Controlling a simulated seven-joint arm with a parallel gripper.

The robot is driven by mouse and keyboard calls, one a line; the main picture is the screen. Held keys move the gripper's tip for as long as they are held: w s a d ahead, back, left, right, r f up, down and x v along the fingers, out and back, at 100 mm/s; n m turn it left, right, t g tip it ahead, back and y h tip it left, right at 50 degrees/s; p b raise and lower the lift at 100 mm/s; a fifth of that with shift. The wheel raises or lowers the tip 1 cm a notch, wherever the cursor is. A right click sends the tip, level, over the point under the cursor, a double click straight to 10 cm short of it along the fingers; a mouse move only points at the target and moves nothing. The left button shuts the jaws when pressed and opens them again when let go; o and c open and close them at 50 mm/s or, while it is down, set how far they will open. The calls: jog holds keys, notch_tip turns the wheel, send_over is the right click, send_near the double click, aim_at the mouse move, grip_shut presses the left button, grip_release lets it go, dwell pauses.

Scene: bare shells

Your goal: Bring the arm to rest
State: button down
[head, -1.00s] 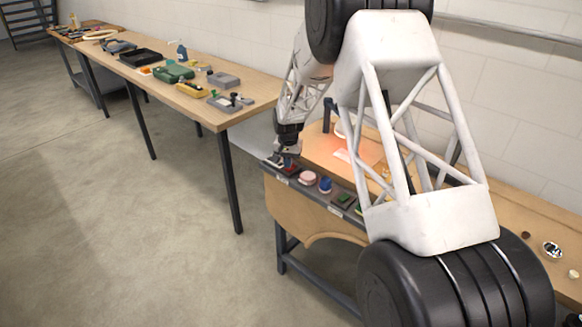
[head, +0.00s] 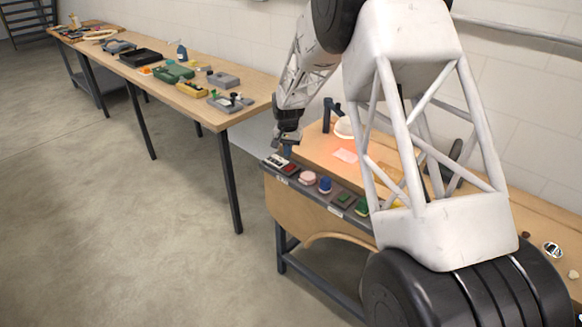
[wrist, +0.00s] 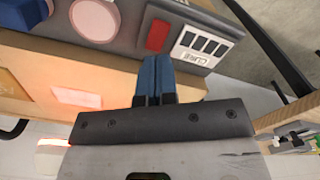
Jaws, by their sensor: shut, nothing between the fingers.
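My gripper (wrist: 154,78) shows in the wrist view with its two blue fingers together and nothing between them. In the head view my gripper (head: 286,152) hangs over the left end of the near workbench (head: 320,150). Below it is the bench's front ledge (head: 313,193), with a dark block bearing a red pad (head: 289,168) and a light panel with dark slots (head: 275,161). In the wrist view the red pad (wrist: 157,36) and the slotted panel (wrist: 199,45) lie just beyond the fingertips. Whether the fingers touch the block is unclear.
A pink round pad (head: 307,177), a blue knob (head: 325,184) and a green piece (head: 343,199) sit along the ledge. A pink sheet (head: 345,156) lies on the bench. A long table (head: 235,115) with several tools stands left. The floor between is open.

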jog(key=shift+r, duration=0.25)
jog(key=shift+s+r, duration=0.1)
dwell(0.3)
jog(key=shift+s+d+r, duration=0.15)
jog(key=shift+r, duration=0.05)
jog(key=s+d+r+n+t, duration=0.1)
jog(key=s+d+r, duration=0.4)
jog(key=s+r, duration=0.6)
jog(key=s+d+r, duration=0.4)
jog(key=s+r, duration=0.5)
jog(key=s, duration=0.4)
jog(key=s+d+r+n, duration=0.1)
jog(key=s+d, duration=0.2)
jog(key=s, duration=1.3)
jog(key=s+d+t, duration=0.1)
jog(key=s+d, duration=0.1)
jog(key=s, duration=1.4)
jog(key=shift+d+r+n+t, duration=0.3)
jog(key=shift+d+r+n, duration=0.1)
jog(key=shift+w, duration=0.15)
